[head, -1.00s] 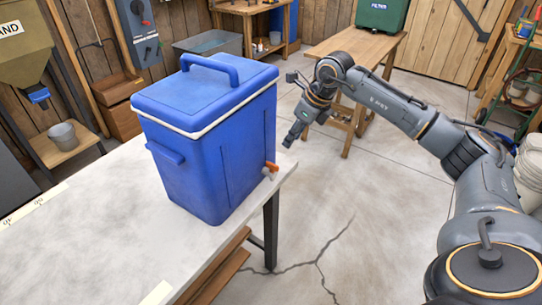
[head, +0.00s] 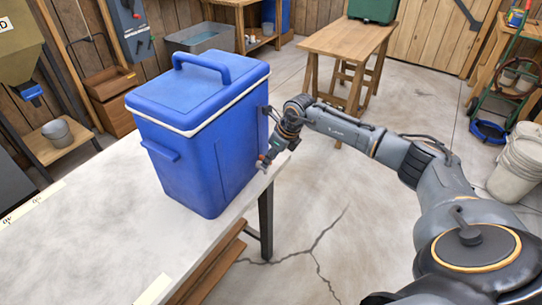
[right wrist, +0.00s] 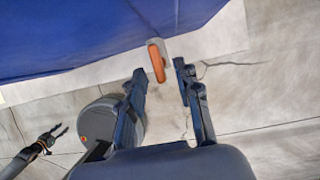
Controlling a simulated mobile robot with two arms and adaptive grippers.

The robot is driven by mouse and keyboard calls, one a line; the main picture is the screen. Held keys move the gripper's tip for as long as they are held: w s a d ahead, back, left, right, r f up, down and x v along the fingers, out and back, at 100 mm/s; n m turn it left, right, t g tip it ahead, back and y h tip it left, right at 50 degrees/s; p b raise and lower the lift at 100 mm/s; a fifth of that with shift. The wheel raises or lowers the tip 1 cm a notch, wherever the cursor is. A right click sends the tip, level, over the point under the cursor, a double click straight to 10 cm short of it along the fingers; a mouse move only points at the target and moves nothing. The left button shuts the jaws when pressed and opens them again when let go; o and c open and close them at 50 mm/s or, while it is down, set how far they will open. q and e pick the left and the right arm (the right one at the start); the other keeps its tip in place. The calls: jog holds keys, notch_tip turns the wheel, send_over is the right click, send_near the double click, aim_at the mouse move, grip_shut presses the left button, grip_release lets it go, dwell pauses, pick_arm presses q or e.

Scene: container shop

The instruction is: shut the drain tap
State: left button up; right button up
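The blue cooler box (head: 205,140) stands upright on the pale table, lid closed. Its drain tap has an orange lever (right wrist: 157,62) on a grey body (right wrist: 162,45), low on the cooler's side. In the head view my right gripper (head: 267,160) is at that lower corner and mostly hides the tap. In the right wrist view my right gripper (right wrist: 160,70) is open, its fingers on either side of the lever's lower end, with gaps visible. What seems to be my left gripper (right wrist: 58,131) shows small at lower left, fingers apart.
The pale table (head: 90,215) has free room left of the cooler, and its edge runs just beneath the tap. A wooden table (head: 345,42) with a green box (head: 372,8) stands behind. White buckets (head: 517,165) stand at the right. The cracked floor between is clear.

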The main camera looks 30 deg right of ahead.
jog(key=shift+c, duration=1.1)
grip_shut()
pick_arm(q)
jog(key=shift+s+a, duration=0.1)
jog(key=shift+s, duration=0.45)
